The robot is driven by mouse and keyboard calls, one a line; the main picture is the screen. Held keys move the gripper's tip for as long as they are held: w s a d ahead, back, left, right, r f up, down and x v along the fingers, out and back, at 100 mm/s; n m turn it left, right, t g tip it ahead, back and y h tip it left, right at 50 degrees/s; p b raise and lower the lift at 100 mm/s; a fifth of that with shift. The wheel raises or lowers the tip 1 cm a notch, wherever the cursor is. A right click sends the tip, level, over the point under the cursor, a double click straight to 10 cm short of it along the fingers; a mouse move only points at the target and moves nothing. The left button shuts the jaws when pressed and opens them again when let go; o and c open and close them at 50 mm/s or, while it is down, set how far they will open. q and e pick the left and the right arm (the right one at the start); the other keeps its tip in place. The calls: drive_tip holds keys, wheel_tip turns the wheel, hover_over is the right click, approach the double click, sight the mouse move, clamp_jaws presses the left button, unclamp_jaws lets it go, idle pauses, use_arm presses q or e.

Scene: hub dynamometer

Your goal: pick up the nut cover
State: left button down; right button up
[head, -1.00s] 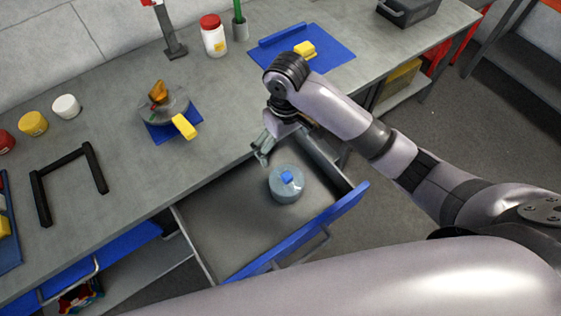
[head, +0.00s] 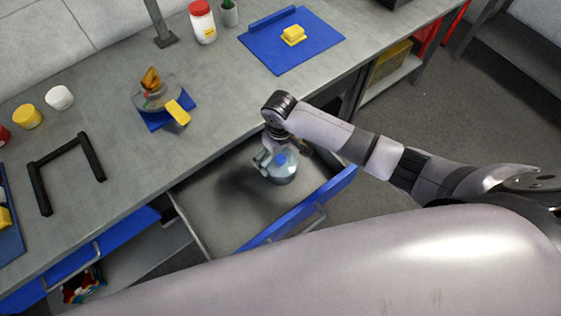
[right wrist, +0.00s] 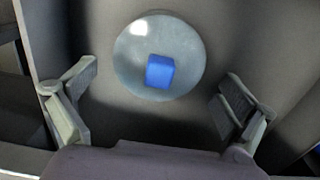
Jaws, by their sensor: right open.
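The nut cover, a clear round dome with a blue block-shaped knob, sits in the open drawer in the head view (head: 284,174). It also shows in the right wrist view (right wrist: 128,62), with its blue knob (right wrist: 160,71) near the middle. My right gripper (head: 280,158) reaches down into the drawer at the cover and hides part of it. In the right wrist view my right gripper (right wrist: 157,105) is open, one finger on each side of the cover, with a visible gap to both sides. My left gripper is not in view.
The open drawer (head: 215,220) has a blue front (head: 300,207) and is otherwise empty. On the grey bench (head: 210,120) above stand a clear-domed item (head: 150,97) on a blue pad, a black frame (head: 37,190), and a blue mat (head: 270,50) with a yellow block (head: 293,36).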

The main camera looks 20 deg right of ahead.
drive_tip(key=shift+d+f, duration=0.1)
drive_tip(key=shift+f, duration=1.3)
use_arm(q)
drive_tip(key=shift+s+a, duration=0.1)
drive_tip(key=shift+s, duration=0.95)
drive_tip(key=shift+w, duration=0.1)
use_arm(e)
drive_tip(key=shift+c, duration=0.4)
drive_tip(key=c, duration=0.4)
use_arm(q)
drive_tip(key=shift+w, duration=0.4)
use_arm(e)
drive_tip(key=c, duration=0.5)
